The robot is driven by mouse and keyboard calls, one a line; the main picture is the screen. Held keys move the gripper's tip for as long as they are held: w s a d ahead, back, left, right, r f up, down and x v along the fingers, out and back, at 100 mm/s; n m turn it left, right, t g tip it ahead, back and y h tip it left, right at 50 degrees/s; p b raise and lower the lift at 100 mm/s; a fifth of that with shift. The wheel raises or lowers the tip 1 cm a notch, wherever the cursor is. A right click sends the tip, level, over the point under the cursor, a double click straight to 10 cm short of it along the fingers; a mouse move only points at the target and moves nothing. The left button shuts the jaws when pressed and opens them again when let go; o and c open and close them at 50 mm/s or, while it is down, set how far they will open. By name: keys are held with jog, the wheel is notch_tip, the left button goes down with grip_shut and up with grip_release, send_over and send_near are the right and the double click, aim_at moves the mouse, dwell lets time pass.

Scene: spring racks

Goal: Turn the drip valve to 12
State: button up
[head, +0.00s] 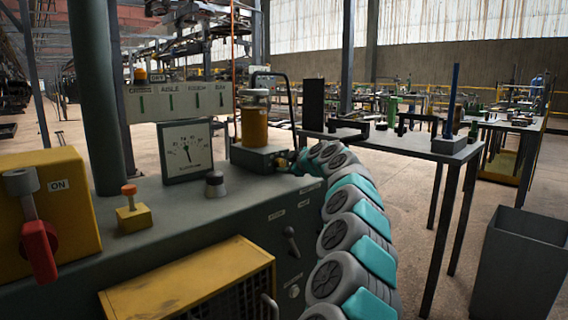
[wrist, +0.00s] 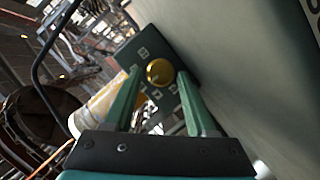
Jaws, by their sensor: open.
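The drip valve is a round brass knob (wrist: 160,72) on a dark plate (wrist: 150,45) with small pale marks around it, too small to read. My gripper (wrist: 159,76) is open, and its two green fingers stand on either side of the knob in the wrist view. I cannot tell whether they touch it. In the head view the amber oil cup (head: 255,126) stands on its dark base block (head: 256,158). My arm reaches to the right end of that block, where my gripper (head: 287,158) is small and partly hidden by my arm. The knob's pointer is not clear.
The console top holds a dial gauge (head: 186,150), a dark knob (head: 215,184), an orange button on a yellow box (head: 133,213) and a red-handled switch box (head: 60,205). A bent black rail (head: 289,100) rises behind the cup. A side table (head: 400,143) and grey bin (head: 522,265) stand to the right.

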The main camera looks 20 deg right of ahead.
jog(key=shift+w, duration=0.25)
jog(key=shift+c, duration=0.2)
jog(key=shift+f, duration=0.1)
grip_shut()
